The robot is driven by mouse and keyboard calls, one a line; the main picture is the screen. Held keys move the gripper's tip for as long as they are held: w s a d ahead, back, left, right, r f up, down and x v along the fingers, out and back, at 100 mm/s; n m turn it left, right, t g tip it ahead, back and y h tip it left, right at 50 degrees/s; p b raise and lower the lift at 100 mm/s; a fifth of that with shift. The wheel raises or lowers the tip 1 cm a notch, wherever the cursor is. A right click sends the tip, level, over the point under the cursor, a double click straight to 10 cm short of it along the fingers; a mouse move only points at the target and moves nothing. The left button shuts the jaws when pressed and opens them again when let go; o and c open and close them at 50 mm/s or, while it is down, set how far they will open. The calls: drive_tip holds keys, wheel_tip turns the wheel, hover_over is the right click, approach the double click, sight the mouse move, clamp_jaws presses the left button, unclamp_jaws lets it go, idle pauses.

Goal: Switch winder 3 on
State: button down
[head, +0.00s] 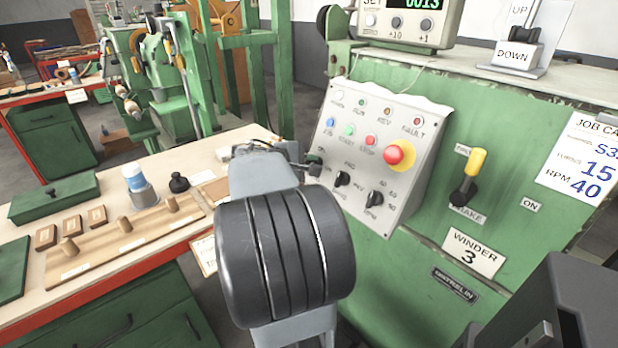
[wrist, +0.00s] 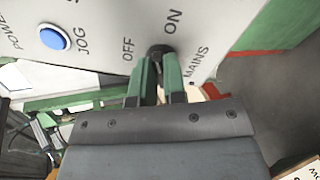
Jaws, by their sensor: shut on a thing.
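Winder 3 is the green machine (head: 440,255) on the right in the head view, with a "WINDER 3" plate (head: 472,252). Its pale grey control panel (head: 395,122) carries lamps, buttons, two black knobs and a red stop button (head: 399,153) on a yellow base. In the wrist view, the black mains switch (wrist: 160,50) sits between the OFF and ON labels. My gripper (wrist: 158,72) has its green-faced fingers shut on this switch. Which way the switch points cannot be told, as the fingers cover most of it. My arm hides it in the head view.
A blue JOG button (wrist: 54,37) is near my fingers. A yellow-handled brake lever (head: 470,175) and a counter (head: 408,22) are on the machine. A workbench (head: 110,180) with wooden blocks and a bottle stands at left.

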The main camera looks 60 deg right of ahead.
drive_tip(key=m+b, duration=0.1)
drive_tip(key=b, duration=0.1)
drive_tip(key=m+b, duration=0.3)
drive_tip(key=b, duration=0.1)
drive_tip(key=shift+a+f+m, duration=0.1)
drive_tip(key=shift+f+m, duration=0.15)
drive_tip(key=shift+m, duration=0.15)
drive_tip(key=shift+r, duration=0.1)
drive_tip(key=c, duration=1.2)
unclamp_jaws()
drive_tip(key=p+v, duration=0.2)
drive_tip(key=v, duration=1.1)
drive_tip(key=shift+w+a+r, duration=0.1)
drive_tip(key=shift+a+r, duration=0.1)
drive_tip(key=shift+a, duration=0.1)
